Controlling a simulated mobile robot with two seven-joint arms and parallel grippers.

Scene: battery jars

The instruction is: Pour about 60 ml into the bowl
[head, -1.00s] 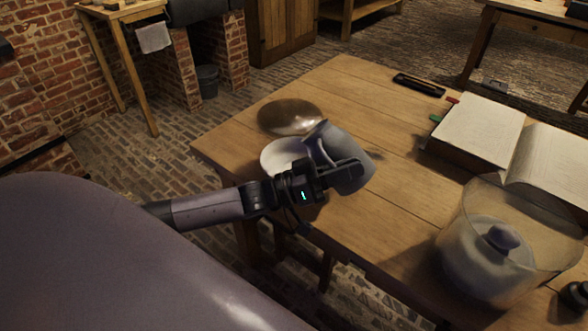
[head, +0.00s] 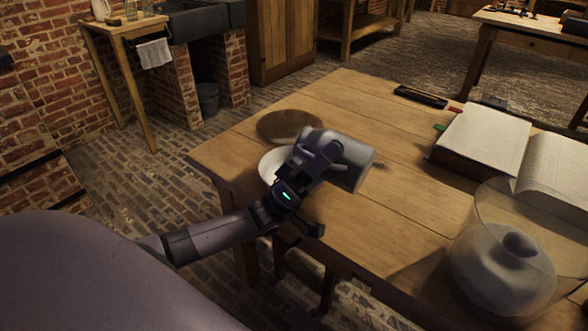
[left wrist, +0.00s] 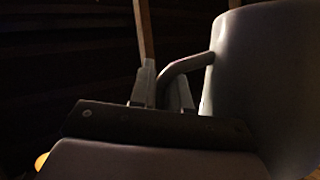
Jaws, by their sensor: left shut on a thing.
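My left gripper (head: 318,158) is shut on the handle of a grey jug (head: 352,168) in the head view. The jug is tilted far over, lying close to sideways above the table. Its handle, held between the fingers, and its body also show in the left wrist view (left wrist: 262,85). A white bowl (head: 270,168) stands on the table behind the gripper, partly hidden by it and the jug. Whether liquid leaves the jug, and what is in the bowl, cannot be seen. My right gripper is not in view.
A round dark metal plate (head: 288,125) lies beyond the bowl. An open book (head: 490,140) lies at the right. A glass jar (head: 505,255) stands at the near right. A dark narrow case (head: 420,96) lies at the far edge. The middle of the wooden table (head: 400,210) is clear.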

